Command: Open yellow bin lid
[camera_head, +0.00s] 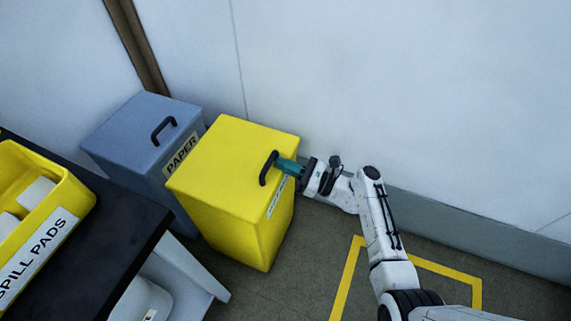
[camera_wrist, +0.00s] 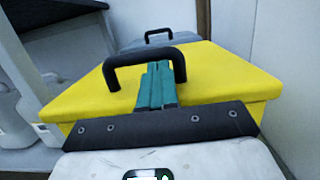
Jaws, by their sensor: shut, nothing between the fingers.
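The yellow bin (camera_head: 235,185) stands on the floor by the wall, and its lid (camera_head: 235,150) lies flat and closed. A black arched handle (camera_head: 268,168) sits near the lid's right edge. My gripper (camera_head: 277,164), with teal fingers, reaches in from the right and is at the handle. In the wrist view the shut fingers (camera_wrist: 157,80) point under the arch of the handle (camera_wrist: 144,60), above the yellow lid (camera_wrist: 215,75). Nothing shows between the fingers. I cannot tell whether they touch the handle.
A grey paper bin (camera_head: 140,135) with its own black handle stands close on the left of the yellow bin. A dark table (camera_head: 110,235) with a yellow spill pads box (camera_head: 65,205) is at lower left. The wall is behind; yellow-taped floor (camera_head: 425,265) lies right.

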